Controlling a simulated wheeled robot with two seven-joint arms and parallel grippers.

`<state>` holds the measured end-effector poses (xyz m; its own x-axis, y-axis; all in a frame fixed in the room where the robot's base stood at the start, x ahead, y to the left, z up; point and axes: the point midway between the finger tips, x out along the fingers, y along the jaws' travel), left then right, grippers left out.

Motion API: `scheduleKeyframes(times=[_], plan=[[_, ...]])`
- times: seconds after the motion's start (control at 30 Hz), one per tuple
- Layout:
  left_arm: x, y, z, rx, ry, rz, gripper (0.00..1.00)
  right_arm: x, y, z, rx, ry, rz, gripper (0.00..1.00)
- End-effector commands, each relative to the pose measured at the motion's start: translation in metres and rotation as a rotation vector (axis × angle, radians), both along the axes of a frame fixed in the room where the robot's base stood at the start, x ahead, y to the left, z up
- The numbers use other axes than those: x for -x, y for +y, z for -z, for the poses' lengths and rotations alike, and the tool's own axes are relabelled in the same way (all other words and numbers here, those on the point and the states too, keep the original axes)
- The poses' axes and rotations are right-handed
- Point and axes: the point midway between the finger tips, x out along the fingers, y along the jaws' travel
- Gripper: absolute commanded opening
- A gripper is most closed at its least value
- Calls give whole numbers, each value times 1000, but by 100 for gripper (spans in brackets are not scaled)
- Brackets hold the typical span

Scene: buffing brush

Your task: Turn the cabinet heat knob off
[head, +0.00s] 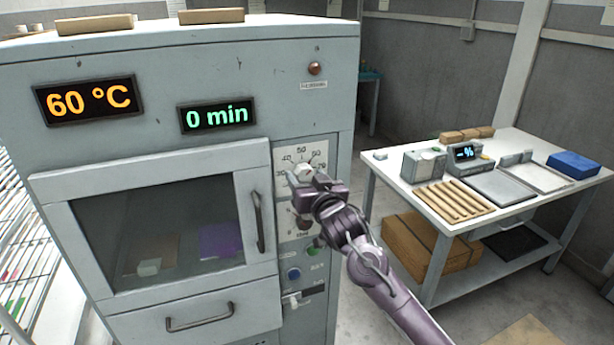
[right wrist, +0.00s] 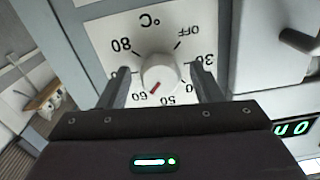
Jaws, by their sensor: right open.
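The heat knob (right wrist: 160,72) is a round white knob on a white dial plate marked in °C, with OFF at the upper right in the right wrist view. Its red mark points to the lower left, toward about 60. In the head view the knob (head: 303,173) shows on the front of the grey cabinet (head: 190,70), partly covered by my gripper. My right gripper (right wrist: 163,82) is open, with one finger on each side of the knob and a visible gap to it. It also shows in the head view (head: 312,184). My left gripper is out of view.
The orange display (head: 89,99) reads 60 °C and the green display (head: 217,115) reads 0 min. A second dark knob (head: 302,221) sits below the heat dial. The cabinet door handle (head: 257,221) juts out to its left. A white table (head: 480,185) with several items stands at right.

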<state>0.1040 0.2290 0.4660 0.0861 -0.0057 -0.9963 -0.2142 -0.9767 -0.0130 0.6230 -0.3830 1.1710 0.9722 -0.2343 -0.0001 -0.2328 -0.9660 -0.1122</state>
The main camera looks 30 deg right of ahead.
Motion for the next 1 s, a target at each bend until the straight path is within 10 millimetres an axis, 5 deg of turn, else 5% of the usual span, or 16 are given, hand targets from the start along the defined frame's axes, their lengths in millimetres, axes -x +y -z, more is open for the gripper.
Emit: scheduleKeyframes(times=[0.2,0.53,1.0], plan=[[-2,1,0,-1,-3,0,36,0,0,0,0,0,0,58],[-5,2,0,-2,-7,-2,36,0,0,0,0,0,0,15],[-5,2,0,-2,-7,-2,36,0,0,1,116,28,0,14]])
